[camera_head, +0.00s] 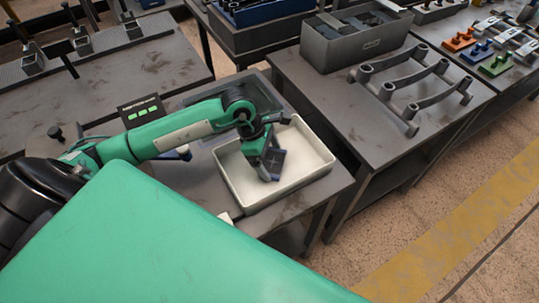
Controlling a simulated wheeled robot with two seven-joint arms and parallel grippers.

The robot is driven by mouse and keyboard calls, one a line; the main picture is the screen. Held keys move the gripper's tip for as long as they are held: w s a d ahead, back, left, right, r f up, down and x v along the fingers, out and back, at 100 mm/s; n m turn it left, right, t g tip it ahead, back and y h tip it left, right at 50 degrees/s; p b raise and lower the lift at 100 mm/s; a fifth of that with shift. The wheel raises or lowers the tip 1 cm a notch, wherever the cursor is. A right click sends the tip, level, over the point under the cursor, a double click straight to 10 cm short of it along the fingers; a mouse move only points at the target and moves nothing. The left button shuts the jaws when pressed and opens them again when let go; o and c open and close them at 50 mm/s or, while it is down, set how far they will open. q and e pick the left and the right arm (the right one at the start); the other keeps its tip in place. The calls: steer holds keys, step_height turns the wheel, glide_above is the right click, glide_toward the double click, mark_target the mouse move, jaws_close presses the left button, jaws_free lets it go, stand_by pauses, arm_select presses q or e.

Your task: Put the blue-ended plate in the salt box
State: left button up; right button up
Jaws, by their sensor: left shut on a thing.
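The salt box (323,166) is a shallow pale tray with rounded corners and a whitish inside, on a dark table. I cannot tell whether the plate touches the floor. The gripper hides part of the plate. My right gripper is not in view.
A grey bin (355,48) with dark blocks and a grey rack frame (415,88) stand on the table to the right. Small orange, blue and green pieces (495,66) lie farther right. A small device with green lights (143,111) stands behind my arm.

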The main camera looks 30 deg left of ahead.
arm_select(q)
steer(key=shift+f, duration=0.15)
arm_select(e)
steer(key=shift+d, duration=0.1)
arm_select(q)
steer(key=shift+f, duration=0.1)
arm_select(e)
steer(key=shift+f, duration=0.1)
arm_select(q)
steer(key=o, duration=1.4)
steer(key=shift+a+r, duration=0.2)
steer(key=shift+r, duration=0.25)
steer(key=b+v, duration=0.2)
steer(key=v, duration=0.9)
steer(key=shift+r, duration=0.1)
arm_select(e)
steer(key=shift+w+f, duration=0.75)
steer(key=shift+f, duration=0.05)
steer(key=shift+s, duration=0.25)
